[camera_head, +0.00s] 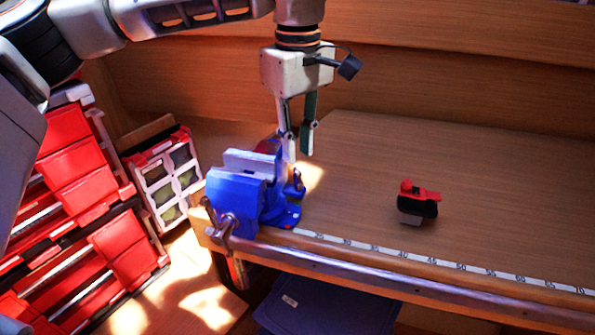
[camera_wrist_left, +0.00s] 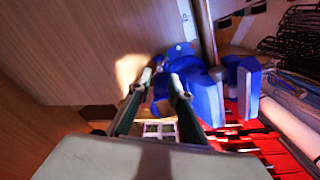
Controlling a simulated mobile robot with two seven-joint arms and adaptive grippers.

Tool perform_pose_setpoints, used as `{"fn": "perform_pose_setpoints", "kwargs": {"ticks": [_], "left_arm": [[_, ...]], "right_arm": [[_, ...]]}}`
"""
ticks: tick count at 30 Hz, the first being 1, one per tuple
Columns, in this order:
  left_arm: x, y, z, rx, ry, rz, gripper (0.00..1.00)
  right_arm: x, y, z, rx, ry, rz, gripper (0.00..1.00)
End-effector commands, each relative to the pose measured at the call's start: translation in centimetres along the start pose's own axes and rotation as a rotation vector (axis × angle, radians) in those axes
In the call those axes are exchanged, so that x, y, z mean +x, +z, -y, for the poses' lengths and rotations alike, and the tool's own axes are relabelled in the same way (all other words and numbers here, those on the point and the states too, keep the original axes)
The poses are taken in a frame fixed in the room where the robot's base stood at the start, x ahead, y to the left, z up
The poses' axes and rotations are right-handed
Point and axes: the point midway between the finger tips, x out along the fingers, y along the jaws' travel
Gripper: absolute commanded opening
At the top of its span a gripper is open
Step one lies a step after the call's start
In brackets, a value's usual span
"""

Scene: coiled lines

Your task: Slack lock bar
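A blue bench vise (camera_head: 235,200) stands at the near left corner of the wooden workbench. Its pale jaws are on top and a metal handle bar (camera_head: 222,232) is at its front. A small dark blue lever-like part (camera_head: 297,184) shows at the vise's right side, low near its base; I cannot tell for sure that it is the lock bar. My left gripper (camera_head: 298,153) points down just behind and right of the vise, above that part. Its fingers are apart with nothing seen held. In the left wrist view the vise (camera_wrist_left: 205,95) lies beyond the fingertips (camera_wrist_left: 161,79). My right gripper is not in view.
A red and black tool (camera_head: 418,203) stands on the bench (camera_head: 480,180) to the right. A scale strip (camera_head: 440,260) runs along the front edge. Red storage bins (camera_head: 85,165) and a divided organizer (camera_head: 168,178) are at the left. The bench middle is clear.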

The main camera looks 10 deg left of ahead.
Motion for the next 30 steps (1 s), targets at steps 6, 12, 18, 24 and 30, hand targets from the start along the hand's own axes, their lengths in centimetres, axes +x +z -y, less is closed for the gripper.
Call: {"fn": "perform_pose_setpoints", "kwargs": {"ticks": [6,12,18,24,30], "left_arm": [[3.4,0.1,0.1,0.0,-0.004,0.003,0.2],[6.0,0.0,0.0,-0.001,-0.002,0.003,0.2],[7.2,0.0,0.0,-0.003,0.0,0.001,0.2],[7.2,0.0,0.0,-0.003,0.0,0.001,0.2],[7.2,0.0,0.0,-0.003,0.0,0.001,0.0]], "right_arm": [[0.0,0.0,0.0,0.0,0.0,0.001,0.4],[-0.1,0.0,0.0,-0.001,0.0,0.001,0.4],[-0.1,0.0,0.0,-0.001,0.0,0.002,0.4],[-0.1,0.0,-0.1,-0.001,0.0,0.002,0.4],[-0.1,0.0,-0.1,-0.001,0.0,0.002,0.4]]}}
